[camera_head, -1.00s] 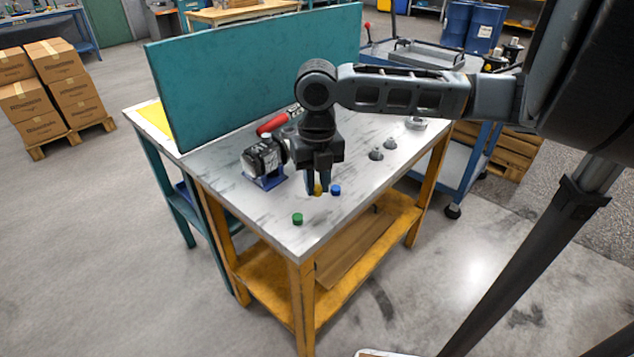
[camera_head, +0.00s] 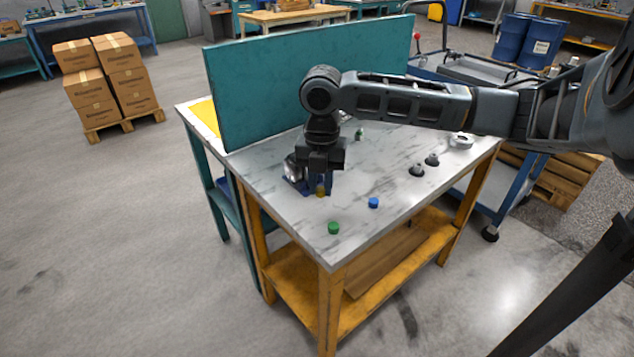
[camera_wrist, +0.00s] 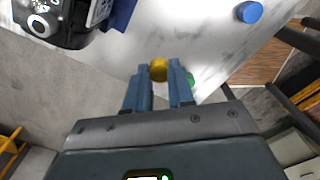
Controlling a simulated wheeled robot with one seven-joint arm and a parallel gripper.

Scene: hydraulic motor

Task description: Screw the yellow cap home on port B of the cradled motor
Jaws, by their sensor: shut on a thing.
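The yellow cap (camera_head: 320,192) is between the fingertips of my gripper (camera_head: 320,184), which is shut on it. The cap also shows at the fingertips in the wrist view (camera_wrist: 158,70). My gripper holds it above the table, just beside the motor. The dark and silver motor (camera_head: 291,170) sits in a blue cradle (camera_head: 300,187) and is partly hidden behind my gripper. In the wrist view the motor (camera_wrist: 68,22) is cut off at the upper left, apart from the cap, with the cradle (camera_wrist: 122,13) at its edge. I cannot make out port B.
A green cap (camera_head: 333,228) and a blue cap (camera_head: 374,202) stand near the table's front edge. Two grey fittings (camera_head: 424,165) and a pale ring-shaped part (camera_head: 461,141) lie to the right. A teal panel (camera_head: 300,75) closes the back.

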